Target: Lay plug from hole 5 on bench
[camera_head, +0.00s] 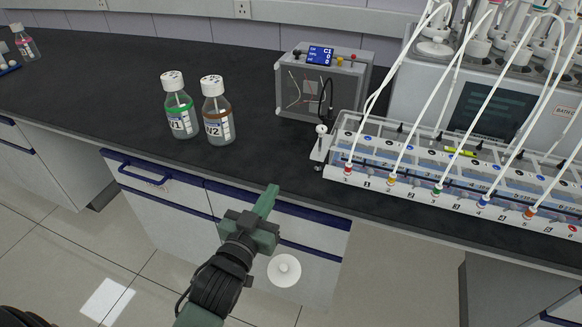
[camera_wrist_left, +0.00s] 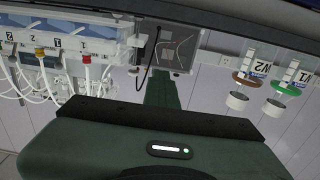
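A row of numbered ports with coloured fittings runs along the front of the white rack (camera_head: 455,208). An orange fitting (camera_head: 530,213) with a white tube sits at the port marked 5. My left gripper (camera_head: 270,194) is in front of the bench (camera_head: 255,150), near its front edge, fingers together and nothing visible between them. In the left wrist view the closed fingers (camera_wrist_left: 161,90) point up the picture. A white round disc with a knob (camera_head: 285,270) shows beside my left wrist; what supports it is unclear. My right gripper is not in view.
Two bottles, N1 (camera_head: 181,112) and N2 (camera_head: 217,115), stand on the bench. A clear box with a blue display (camera_head: 320,56) stands behind the rack's left end. The bath unit (camera_head: 480,105) with several white tubes is at the right.

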